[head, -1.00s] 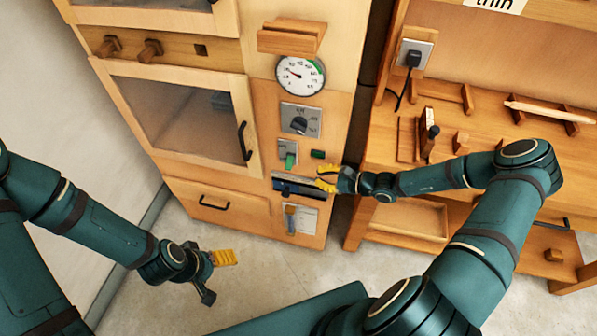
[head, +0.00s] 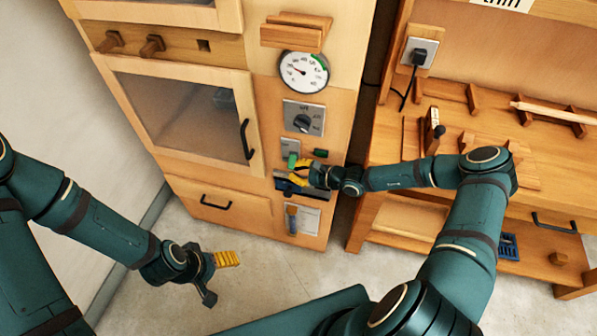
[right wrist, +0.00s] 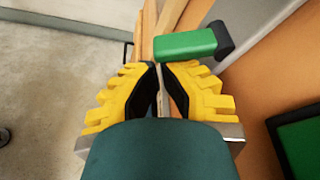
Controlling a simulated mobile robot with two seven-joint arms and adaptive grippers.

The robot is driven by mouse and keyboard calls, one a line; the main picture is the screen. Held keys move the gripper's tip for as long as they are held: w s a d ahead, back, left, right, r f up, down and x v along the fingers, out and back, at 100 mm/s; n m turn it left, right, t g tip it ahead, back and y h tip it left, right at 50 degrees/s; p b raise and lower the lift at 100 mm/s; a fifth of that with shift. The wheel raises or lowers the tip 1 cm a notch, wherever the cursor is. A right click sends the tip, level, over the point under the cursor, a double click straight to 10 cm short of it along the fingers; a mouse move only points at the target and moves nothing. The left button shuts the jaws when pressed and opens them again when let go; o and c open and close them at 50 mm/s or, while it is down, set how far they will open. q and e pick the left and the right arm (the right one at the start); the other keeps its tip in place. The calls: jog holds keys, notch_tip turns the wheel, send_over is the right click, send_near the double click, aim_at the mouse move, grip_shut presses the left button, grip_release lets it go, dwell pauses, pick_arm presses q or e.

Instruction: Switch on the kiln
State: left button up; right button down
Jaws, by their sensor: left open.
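The kiln (head: 180,75) is a tall wooden cabinet with a glazed door. Its right-hand panel has a round gauge (head: 303,71), a dial (head: 302,122) and a switch plate with a green lever (head: 292,159). A small dark green rectangle (head: 320,153) sits right of the lever. My right gripper (head: 297,172) is just below the lever and partly hides the panel there. In the right wrist view its yellow fingertips (right wrist: 157,67) are together with nothing seen between them, close to the green lever (right wrist: 185,45). My left gripper (head: 222,277) is open and empty, low over the floor.
A wooden workbench (head: 450,205) stands to the right, with a plugged cord (head: 418,58) and several wooden pieces. The floor (head: 285,265) before the kiln is clear.

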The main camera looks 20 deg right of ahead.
aim_at(293, 167)
jog(key=shift+s+a+r+m+g+p, duration=0.2)
jog(key=shift+r+m+g+p, duration=0.1)
jog(key=shift+m+p, duration=0.2)
dwell(0.4)
jog(key=r+m+p, duration=0.1)
jog(key=s+r+m+g+y+p, duration=0.1)
jog(key=m, duration=0.1)
jog(key=shift+s+a+r+g, duration=0.2)
jog(key=shift+a+g, duration=0.1)
jog(key=shift+a, duration=0.1)
dwell(0.3)
jog(key=shift+w+r+p, duration=0.15)
jog(key=shift+r+p, duration=0.65)
jog(key=shift+p, duration=0.05)
